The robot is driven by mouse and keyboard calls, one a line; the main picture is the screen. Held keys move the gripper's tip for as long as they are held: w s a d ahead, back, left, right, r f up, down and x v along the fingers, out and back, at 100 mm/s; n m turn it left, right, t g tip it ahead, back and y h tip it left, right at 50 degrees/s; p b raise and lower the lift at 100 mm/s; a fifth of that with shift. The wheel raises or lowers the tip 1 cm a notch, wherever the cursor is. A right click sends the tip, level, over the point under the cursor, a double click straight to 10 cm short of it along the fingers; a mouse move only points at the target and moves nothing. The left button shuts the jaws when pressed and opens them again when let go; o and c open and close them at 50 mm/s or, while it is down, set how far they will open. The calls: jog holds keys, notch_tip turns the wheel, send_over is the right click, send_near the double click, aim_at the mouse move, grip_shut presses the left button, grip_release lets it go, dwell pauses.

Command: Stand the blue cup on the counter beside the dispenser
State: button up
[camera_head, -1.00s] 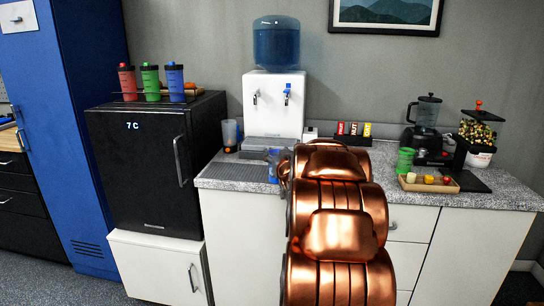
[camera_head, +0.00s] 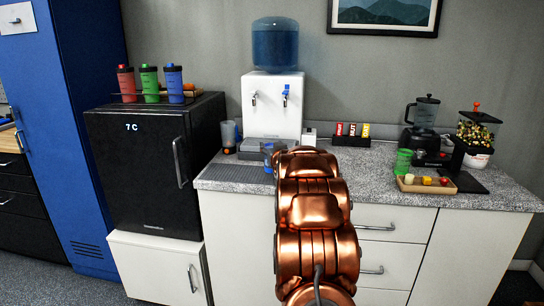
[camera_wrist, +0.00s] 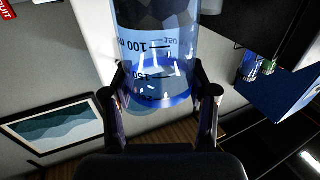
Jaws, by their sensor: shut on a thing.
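The blue cup (camera_wrist: 158,55) is see-through with dark measuring marks. My gripper (camera_wrist: 160,98) is shut on it in the wrist view, one finger on each side. In the head view the cup (camera_head: 267,152) shows just in front of the water dispenser's base, partly hidden by my copper arm. I cannot tell whether its bottom touches the counter (camera_head: 380,180). The white dispenser (camera_head: 272,108) with a blue bottle on top stands at the back of the counter. My gripper is mostly hidden behind my arm in the head view.
A grey ribbed mat (camera_head: 236,174) lies at the counter's left front. A black fridge (camera_head: 140,170) stands left.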

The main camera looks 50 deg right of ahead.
jog(key=shift+f, duration=1.8)
jog(key=shift+f, duration=0.2)
jog(key=o, duration=1.4)
jog(key=shift+r, duration=0.25)
jog(key=shift+b+v, duration=0.45)
jog(key=shift+v, duration=5.55)
jog(key=shift+f, duration=0.1)
